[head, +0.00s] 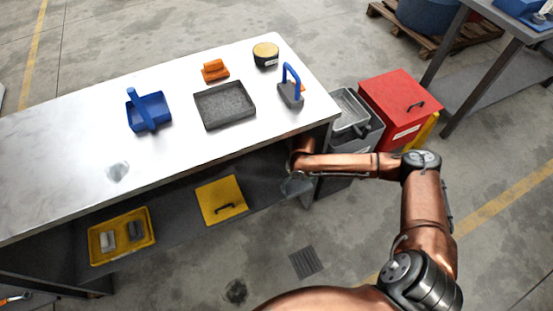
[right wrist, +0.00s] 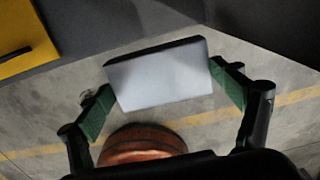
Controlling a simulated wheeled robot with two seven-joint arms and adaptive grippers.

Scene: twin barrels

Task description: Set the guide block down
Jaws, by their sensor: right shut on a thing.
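My right gripper (right wrist: 162,96) is shut on a pale grey block, the guide block (right wrist: 158,72), with a green-padded finger at each side. In the right wrist view the block hangs over bare floor, near the edge of a dark shelf, and looks slightly tilted. In the head view the right gripper (head: 297,186) is low in front of the workbench, by the right end of its lower shelf. It is small there, and I cannot clearly tell the block from the gripper. My left gripper is not in view.
The bench top (head: 60,150) carries a dark tray (head: 225,104), a blue scoop-like tray (head: 150,109) and a blue-handled block (head: 290,90). The lower shelf holds a yellow tray (head: 93,245) with grey blocks and a yellow lid (head: 221,200). A red box (head: 400,100) stands right.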

